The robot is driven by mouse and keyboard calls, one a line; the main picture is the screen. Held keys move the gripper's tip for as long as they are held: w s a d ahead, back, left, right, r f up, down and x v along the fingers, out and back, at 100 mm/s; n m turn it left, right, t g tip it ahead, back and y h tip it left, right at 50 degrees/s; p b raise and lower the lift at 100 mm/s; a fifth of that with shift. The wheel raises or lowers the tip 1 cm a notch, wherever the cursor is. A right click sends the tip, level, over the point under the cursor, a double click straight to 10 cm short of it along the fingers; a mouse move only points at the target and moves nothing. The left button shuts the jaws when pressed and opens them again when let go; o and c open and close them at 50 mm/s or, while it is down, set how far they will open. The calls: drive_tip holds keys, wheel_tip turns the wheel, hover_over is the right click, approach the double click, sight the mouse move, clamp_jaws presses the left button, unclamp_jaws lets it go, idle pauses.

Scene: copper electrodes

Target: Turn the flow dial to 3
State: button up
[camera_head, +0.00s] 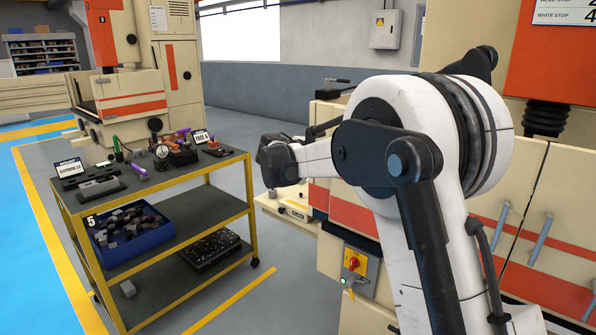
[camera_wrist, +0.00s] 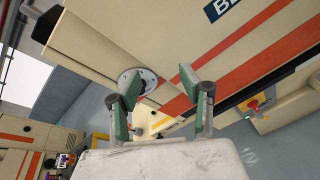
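A round pale dial plate (camera_wrist: 148,78) shows on the cream machine face in the wrist view, upper left of centre. It looks like the flow dial, but its numbers and pointer setting are too small to read. My gripper (camera_wrist: 160,82) has its two green-padded fingers spread apart with nothing held between them. In the head view my arm hides the dial and the gripper fingers.
The cream machine (camera_head: 340,235) stands beside my arm, with a red-and-yellow switch (camera_head: 355,262) low on its front. A yellow-framed cart (camera_head: 222,188) with tools, signs and a blue bin (camera_head: 150,245) stands at left. Grey floor (camera_head: 225,130) is open behind the cart.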

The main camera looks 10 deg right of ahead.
drive_tip(key=w+a+f+n+t+h+b, duration=0.2)
drive_tip(key=w+a+f+n, duration=0.35)
drive_tip(key=w+f, duration=0.3)
drive_tip(key=p+x, duration=0.1)
drive_tip(key=x, duration=0.6)
drive_tip(key=shift+w+a+r, duration=0.25)
drive_tip(key=shift+w+r, duration=0.2)
drive_tip(key=shift+w, duration=0.05)
drive_tip(key=shift+w+d, duration=0.25)
drive_tip(key=c, duration=0.8)
